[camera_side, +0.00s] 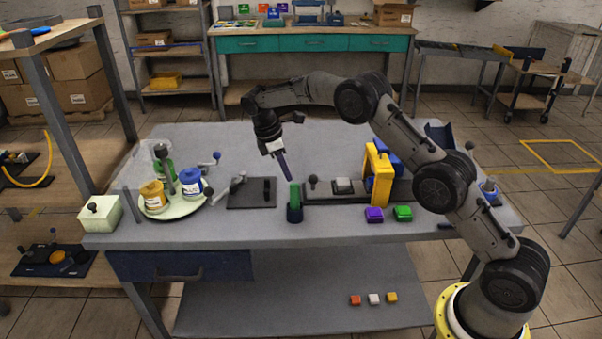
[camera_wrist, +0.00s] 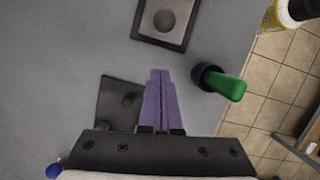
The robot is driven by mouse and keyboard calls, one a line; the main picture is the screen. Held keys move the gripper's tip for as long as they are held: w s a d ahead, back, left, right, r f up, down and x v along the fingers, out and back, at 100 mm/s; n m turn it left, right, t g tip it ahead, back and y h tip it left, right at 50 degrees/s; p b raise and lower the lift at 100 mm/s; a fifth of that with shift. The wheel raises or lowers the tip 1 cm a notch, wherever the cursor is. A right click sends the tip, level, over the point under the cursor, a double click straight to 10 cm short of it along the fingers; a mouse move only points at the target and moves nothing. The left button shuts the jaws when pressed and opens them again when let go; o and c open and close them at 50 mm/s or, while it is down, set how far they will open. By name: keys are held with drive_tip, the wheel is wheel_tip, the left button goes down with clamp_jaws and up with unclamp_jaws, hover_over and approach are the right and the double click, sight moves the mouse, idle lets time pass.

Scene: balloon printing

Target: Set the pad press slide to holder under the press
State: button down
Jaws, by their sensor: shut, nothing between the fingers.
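The pad press (camera_side: 378,175) is a yellow frame with blue parts, standing on the right half of the table. A dark rail base (camera_side: 325,198) runs left from it. A round dark knob (camera_side: 312,181) stands near the rail's left end, and a grey block (camera_side: 343,185) sits between knob and press. In the wrist view a dark-framed plate with a round knob (camera_wrist: 164,20) lies ahead of the fingers; it looks like the rail's left end. My gripper (camera_side: 287,176) has purple fingers, shut and empty, above the table left of the knob. It also shows in the wrist view (camera_wrist: 160,75).
A green-handled tool stands upright in a dark cup (camera_side: 294,214) close to my gripper. A dark plate (camera_side: 240,204) with a lever lies left. A round cream tray (camera_side: 178,211) holds jars. Purple (camera_side: 374,215) and green (camera_side: 403,213) blocks sit before the press.

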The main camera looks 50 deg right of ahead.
sight(341, 182)
drive_tip(key=shift+s+d+f, duration=0.35)
drive_tip(key=shift+s+d, duration=0.25)
drive_tip(key=shift+d, duration=0.25)
drive_tip(key=shift+s+d+f, duration=0.3)
drive_tip(key=shift+s+d, duration=0.25)
drive_tip(key=shift+d, duration=0.3)
drive_tip(key=s+d, duration=0.7)
drive_tip(key=shift+s+d, duration=0.1)
drive_tip(key=w+a, duration=0.1)
drive_tip(key=a+r, duration=0.1)
drive_tip(key=w+a, duration=0.1)
drive_tip(key=shift+w+a+r, duration=0.25)
drive_tip(key=shift+w+a, duration=0.1)
drive_tip(key=shift+a, duration=0.05)
drive_tip(key=v, duration=0.9)
drive_tip(key=shift+r, duration=0.15)
drive_tip(key=shift+s, duration=0.1)
